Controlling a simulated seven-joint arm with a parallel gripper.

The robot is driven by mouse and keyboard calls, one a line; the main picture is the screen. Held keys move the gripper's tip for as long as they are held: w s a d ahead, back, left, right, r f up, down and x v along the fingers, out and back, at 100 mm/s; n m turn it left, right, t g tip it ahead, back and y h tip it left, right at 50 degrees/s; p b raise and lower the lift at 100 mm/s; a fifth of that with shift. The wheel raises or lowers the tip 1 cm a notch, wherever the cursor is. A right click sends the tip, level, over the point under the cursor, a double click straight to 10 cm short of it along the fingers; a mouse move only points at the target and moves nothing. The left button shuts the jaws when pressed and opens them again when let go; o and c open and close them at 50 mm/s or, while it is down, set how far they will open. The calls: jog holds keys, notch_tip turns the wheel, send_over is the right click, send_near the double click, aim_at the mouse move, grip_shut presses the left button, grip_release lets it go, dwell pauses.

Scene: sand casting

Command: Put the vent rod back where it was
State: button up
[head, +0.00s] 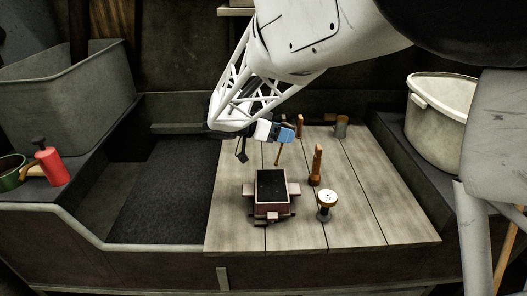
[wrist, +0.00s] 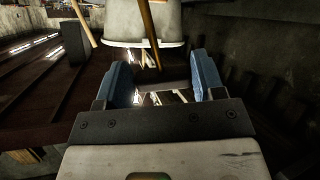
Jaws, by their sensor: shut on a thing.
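My gripper (head: 283,133) with blue fingers is above the back part of the plank board. It is shut on the vent rod (head: 278,153), a thin brown rod that hangs below the fingers, slightly tilted. In the wrist view the rod (wrist: 151,32) runs from the top edge down between the blue fingers of my gripper (wrist: 163,78). Its gripped part is hard to make out there. The flask (head: 271,187), a small reddish box filled with black sand, sits on the board in front of the rod, apart from it.
On the plank board (head: 385,215) stand a wooden peg (head: 316,165), a pale round-topped tool (head: 326,203), an orange-brown post (head: 299,126) and a grey cylinder (head: 341,127). A pale tub (head: 441,112) is at right. A red bottle (head: 51,166) and grey bin (head: 65,98) are at left.

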jog(key=w+a+f+m+g+y, duration=0.1)
jog(key=w+a+f+m+y, duration=0.2)
jog(key=w+y, duration=0.3)
jog(key=w+a+f+m+g+y, duration=0.2)
jog(key=w+a+f+m+y, duration=0.1)
jog(key=w+f+y, duration=0.3)
jog(key=shift+w+g+y, duration=0.3)
jog(key=shift+w+y, duration=0.1)
jog(key=shift+w, duration=0.1)
send_over(259, 166)
jog(key=shift+w+f, duration=0.15)
jog(key=shift+f, duration=2.35)
jog(key=shift+f, duration=2.5)
jog(key=shift+f, duration=0.15)
